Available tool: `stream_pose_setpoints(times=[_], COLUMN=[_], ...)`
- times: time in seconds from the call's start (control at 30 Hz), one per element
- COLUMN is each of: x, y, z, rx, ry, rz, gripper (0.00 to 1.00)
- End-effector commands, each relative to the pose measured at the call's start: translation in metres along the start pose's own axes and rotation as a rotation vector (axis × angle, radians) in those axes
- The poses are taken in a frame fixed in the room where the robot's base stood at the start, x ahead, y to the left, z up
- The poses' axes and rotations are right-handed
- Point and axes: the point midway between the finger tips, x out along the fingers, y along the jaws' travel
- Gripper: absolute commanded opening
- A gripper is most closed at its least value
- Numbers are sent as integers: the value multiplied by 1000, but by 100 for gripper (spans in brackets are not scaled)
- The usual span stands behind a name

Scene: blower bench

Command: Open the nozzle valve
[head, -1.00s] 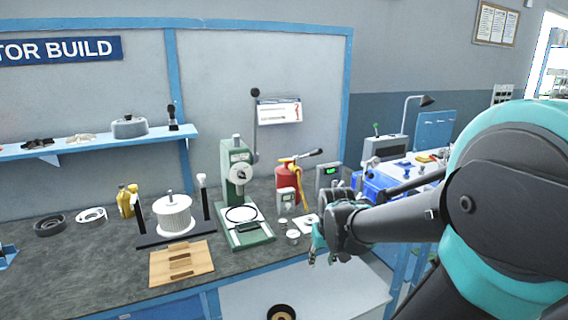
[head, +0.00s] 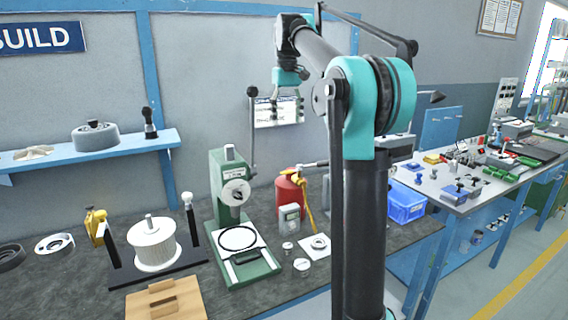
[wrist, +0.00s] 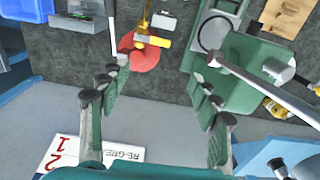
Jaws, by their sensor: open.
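A red canister (head: 289,200) with a yellow fitting and a yellow hose-like part (head: 306,194) stands on the bench right of the green press. In the wrist view, the red canister (wrist: 138,53) is seen from above, with a brass-coloured fitting and a small yellow bar (wrist: 152,41) across it. I cannot tell for sure which part is the nozzle valve. My gripper (head: 287,104) is high in front of the wall card, above the canister. In the wrist view, my gripper (wrist: 160,88) is open and empty, its fingers apart and not touching the canister.
The green press (head: 240,230) with its long upright lever (head: 252,130) stands close left of the canister. A small grey meter (head: 290,217) is in front of it. A blue bin (head: 405,203) is to the right. The wall card (head: 278,112) is behind my gripper.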

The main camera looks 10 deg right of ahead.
Motion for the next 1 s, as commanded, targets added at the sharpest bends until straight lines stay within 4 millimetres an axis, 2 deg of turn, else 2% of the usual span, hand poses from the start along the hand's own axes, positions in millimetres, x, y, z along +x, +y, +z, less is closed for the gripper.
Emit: stream_pose_setpoints(times=[0.17,0.7,1.0], x=[16,121,164], y=[0,0,0], z=[0,0,0], rx=[-1,0,0], ry=[-1,0,0], rz=[0,0,0], gripper=[63,63,63])
